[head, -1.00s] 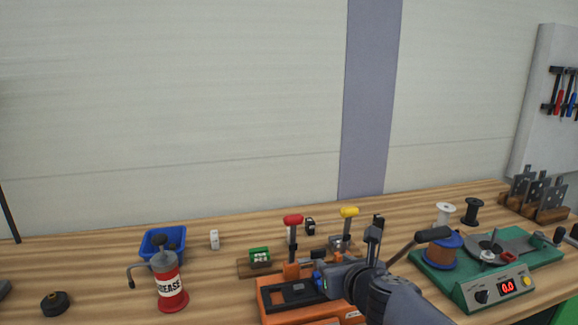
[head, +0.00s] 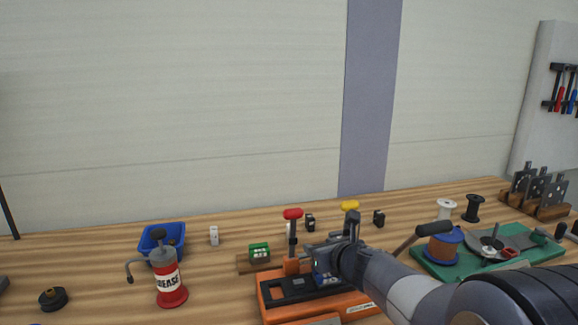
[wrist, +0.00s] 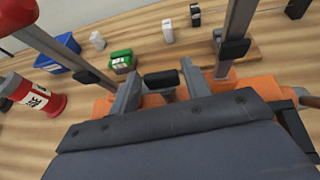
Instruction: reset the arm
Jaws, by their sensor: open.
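My gripper (head: 328,258) is above the orange device (head: 335,308) on the bench, at the right of the red-knobbed lever (head: 292,228). In the wrist view my gripper (wrist: 158,92) shows two fingers spread apart with a small black block (wrist: 161,80) of the device seen between them. Nothing is held. A green block (wrist: 122,60) lies beyond the left finger. My arm comes in from the lower right and hides part of the orange device and the winder's front.
A red grease can (head: 170,284) and a blue bin (head: 160,240) stand at left. A green-based winder (head: 440,268) with a copper spool (head: 444,248) is at right. A yellow knob (head: 349,206) rises behind my gripper. Bare bench lies between the grease can and the device.

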